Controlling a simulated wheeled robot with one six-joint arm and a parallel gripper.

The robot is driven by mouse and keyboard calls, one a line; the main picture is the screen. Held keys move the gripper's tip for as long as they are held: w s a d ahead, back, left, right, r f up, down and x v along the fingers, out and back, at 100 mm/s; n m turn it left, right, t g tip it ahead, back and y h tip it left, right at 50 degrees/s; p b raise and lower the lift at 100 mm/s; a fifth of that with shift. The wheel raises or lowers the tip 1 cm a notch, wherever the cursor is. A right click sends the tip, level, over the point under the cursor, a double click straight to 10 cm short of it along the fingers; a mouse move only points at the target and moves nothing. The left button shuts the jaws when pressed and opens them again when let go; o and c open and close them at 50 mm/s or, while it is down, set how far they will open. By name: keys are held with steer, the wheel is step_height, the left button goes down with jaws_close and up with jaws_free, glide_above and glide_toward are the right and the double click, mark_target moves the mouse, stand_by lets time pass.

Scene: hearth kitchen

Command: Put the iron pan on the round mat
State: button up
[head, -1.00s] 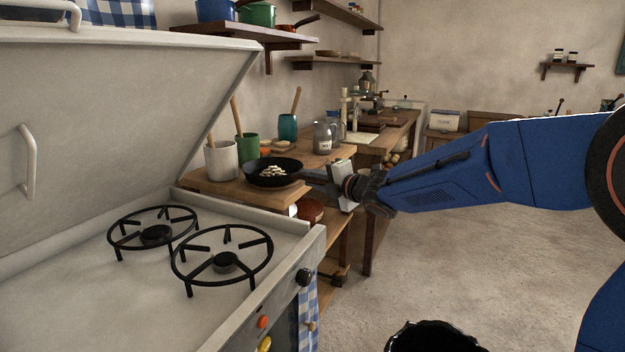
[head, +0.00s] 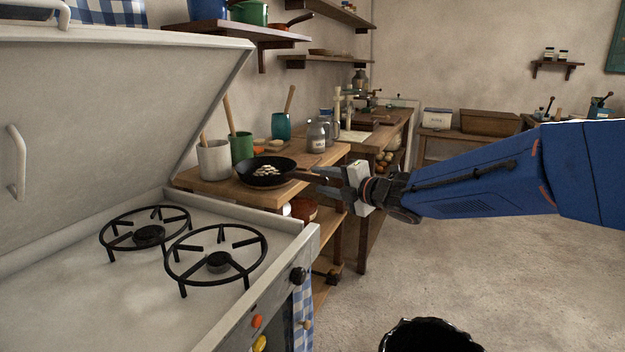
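The black iron pan (head: 266,172) sits level on the wooden side counter just beyond the stove, with several small pale pieces in it. Its handle points right, towards my gripper. A thin brown edge (head: 270,187) shows under the pan; it looks like the round mat, mostly hidden by the pan. My gripper (head: 333,183) is at the handle's outer end, right of the pan. Its fingers appear apart and free of the pan, though they are small and dark here.
The wooden counter (head: 207,186) also bears a white crock (head: 214,160), a green pot (head: 242,148), a teal pot (head: 281,126) and a grey jar (head: 316,138). The stove (head: 105,290) with two burners is at front left. A black bin (head: 430,336) stands on the floor.

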steer(key=shift+v, duration=2.3)
steer(key=s+d+f+m+h, duration=0.1)
steer(key=s+d+m+h, duration=0.25)
steer(key=d+m, duration=0.35)
steer(key=s+d+f+m+t+h, duration=0.1)
steer(key=s+d+f+m+h, duration=0.25)
steer(key=d, duration=0.65)
steer(key=s+d+m+h, duration=0.3)
steer(key=d+m+h, duration=0.1)
steer(key=d+m, duration=0.35)
steer(key=s+d+f+m+g, duration=0.1)
steer(key=s+f+m, duration=0.3)
steer(key=s, duration=0.5)
steer(key=s+d+f+m+g, duration=0.2)
steer(key=s+f+m+g, duration=0.1)
steer(key=s, duration=0.5)
steer(key=s+d+f+m+g+h, duration=0.1)
steer(key=s+f+m+g, duration=0.2)
steer(key=s+f, duration=0.3)
steer(key=s+m, duration=0.1)
steer(key=s, duration=0.2)
steer(key=shift+s+d+m, duration=0.3)
steer(key=shift+s+d, duration=0.05)
steer(key=shift+d, duration=0.05)
